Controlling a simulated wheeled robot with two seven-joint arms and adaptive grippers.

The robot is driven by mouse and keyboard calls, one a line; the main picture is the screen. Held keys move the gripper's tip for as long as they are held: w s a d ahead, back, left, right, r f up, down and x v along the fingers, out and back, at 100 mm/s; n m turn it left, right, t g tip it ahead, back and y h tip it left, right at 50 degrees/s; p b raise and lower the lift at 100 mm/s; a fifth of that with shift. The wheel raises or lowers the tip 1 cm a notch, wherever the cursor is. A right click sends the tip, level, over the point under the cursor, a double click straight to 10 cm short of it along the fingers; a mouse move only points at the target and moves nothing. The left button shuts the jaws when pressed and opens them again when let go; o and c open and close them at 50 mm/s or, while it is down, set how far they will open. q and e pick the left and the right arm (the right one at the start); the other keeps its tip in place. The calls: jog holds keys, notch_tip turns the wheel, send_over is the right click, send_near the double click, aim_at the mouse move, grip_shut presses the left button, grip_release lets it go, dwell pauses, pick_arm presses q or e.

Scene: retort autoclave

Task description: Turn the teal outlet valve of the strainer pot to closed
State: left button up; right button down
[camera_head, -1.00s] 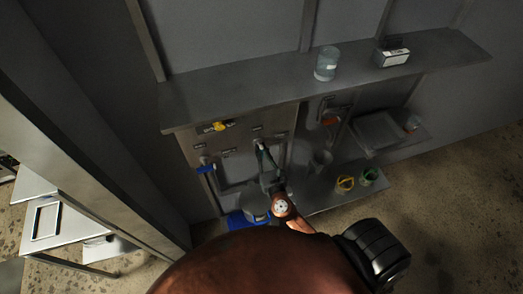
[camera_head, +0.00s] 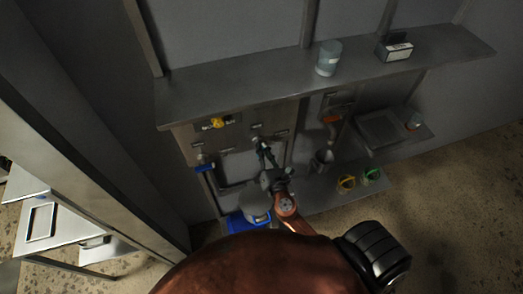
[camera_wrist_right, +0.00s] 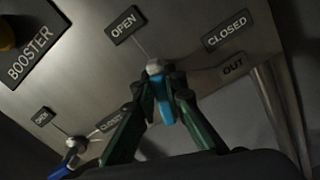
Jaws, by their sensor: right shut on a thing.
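The teal outlet valve handle (camera_wrist_right: 165,105) hangs down from its round pivot on the steel panel in the right wrist view. An OPEN plate (camera_wrist_right: 125,24) is up and left of the pivot; a CLOSED plate (camera_wrist_right: 226,31) is up and right, with an OUT plate (camera_wrist_right: 233,66) under it. My right gripper (camera_wrist_right: 164,90) has its green fingers closed on both sides of the teal handle. In the head view my right gripper (camera_head: 264,154) is at the panel, where the handle is mostly hidden. My left gripper is out of view.
A blue-handled valve (camera_head: 204,168) is to the left, and a yellow handle (camera_head: 218,122) is above it. A grey vessel (camera_head: 257,202) and a blue item (camera_head: 243,223) are below my gripper. The shelf above holds a glass jar (camera_head: 327,59) and a box (camera_head: 395,51).

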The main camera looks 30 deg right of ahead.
jog(key=m, duration=0.1)
jog(key=m+b, duration=0.2)
jog(key=shift+d+f+m, duration=0.1)
jog(key=shift+f+m, duration=0.15)
jog(key=shift+m, duration=0.15)
jog(key=m+b, duration=0.1)
jog(key=m, duration=0.2)
jog(key=shift+s+d+f+m+b, duration=0.1)
jog(key=shift+d+f+m+b, duration=0.05)
jog(key=shift+m+b, duration=0.2)
jog(key=m+b, duration=0.1)
jog(key=m, duration=0.2)
jog(key=shift+f, duration=0.1)
jog(key=shift+f+m, duration=0.1)
jog(key=shift+m, duration=1.45)
jog(key=c, duration=2)
grip_release()
jog(key=shift+o, duration=0.2)
jog(key=shift+d, duration=0.1)
